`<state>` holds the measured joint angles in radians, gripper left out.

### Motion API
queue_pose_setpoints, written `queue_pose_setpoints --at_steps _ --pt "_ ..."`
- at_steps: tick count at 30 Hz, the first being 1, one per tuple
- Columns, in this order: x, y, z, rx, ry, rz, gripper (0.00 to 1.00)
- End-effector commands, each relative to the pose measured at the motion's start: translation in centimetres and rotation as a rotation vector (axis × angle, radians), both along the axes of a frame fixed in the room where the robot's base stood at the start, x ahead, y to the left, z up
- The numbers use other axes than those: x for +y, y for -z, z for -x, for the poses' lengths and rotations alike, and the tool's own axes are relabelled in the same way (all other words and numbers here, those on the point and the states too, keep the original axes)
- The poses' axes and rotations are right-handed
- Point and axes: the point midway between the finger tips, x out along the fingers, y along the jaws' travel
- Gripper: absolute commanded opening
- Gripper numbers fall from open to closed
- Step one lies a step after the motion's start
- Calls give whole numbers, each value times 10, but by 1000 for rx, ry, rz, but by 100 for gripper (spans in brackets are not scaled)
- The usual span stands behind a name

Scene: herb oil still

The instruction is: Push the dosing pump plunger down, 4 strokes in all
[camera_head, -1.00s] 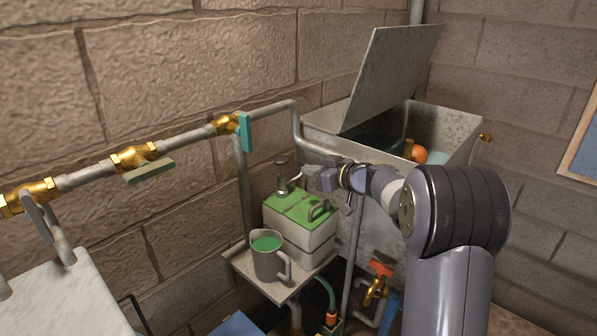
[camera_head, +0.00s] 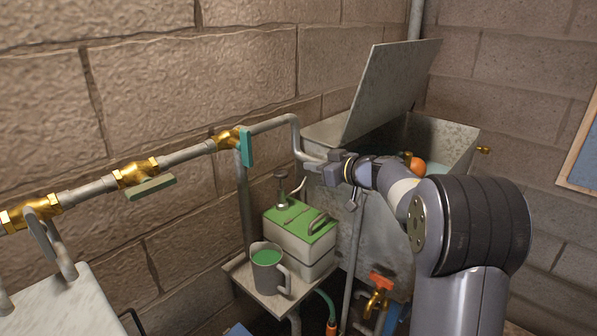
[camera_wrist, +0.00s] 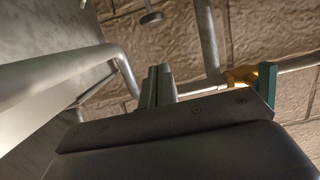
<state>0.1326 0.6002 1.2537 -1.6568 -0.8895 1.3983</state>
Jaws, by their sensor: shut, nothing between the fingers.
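The dosing pump (camera_head: 305,240) is a white box with a green top on a small shelf. Its plunger (camera_head: 281,177), a dark round knob on a stem, stands up at the back left of the top. The knob also shows in the wrist view (camera_wrist: 151,18), which appears upside down. My gripper (camera_head: 311,165) is shut and empty. In the head view it appears up and to the right of the knob, apart from it. Its closed fingers also show in the wrist view (camera_wrist: 157,82).
A grey jug (camera_head: 269,272) of green liquid stands before the pump on the shelf (camera_head: 245,275). A pipe with brass valves (camera_head: 135,172) and a teal handle (camera_head: 246,146) runs along the wall. Behind my gripper is a metal tank (camera_head: 450,140) with a raised lid (camera_head: 390,85).

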Motion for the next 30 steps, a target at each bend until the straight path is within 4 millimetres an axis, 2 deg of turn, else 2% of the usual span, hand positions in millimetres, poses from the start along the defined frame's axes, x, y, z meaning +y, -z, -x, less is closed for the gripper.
queue_pose_setpoints --at_steps 1,3,16,20,30 --pt "1 -14 0 -1 0 2 0" --pt "2 -21 -1 1 1 1 0" --pt "8 -18 -6 5 0 1 0" --pt "21 -14 -18 5 -2 0 0" --pt "69 2 -66 5 -1 0 0"
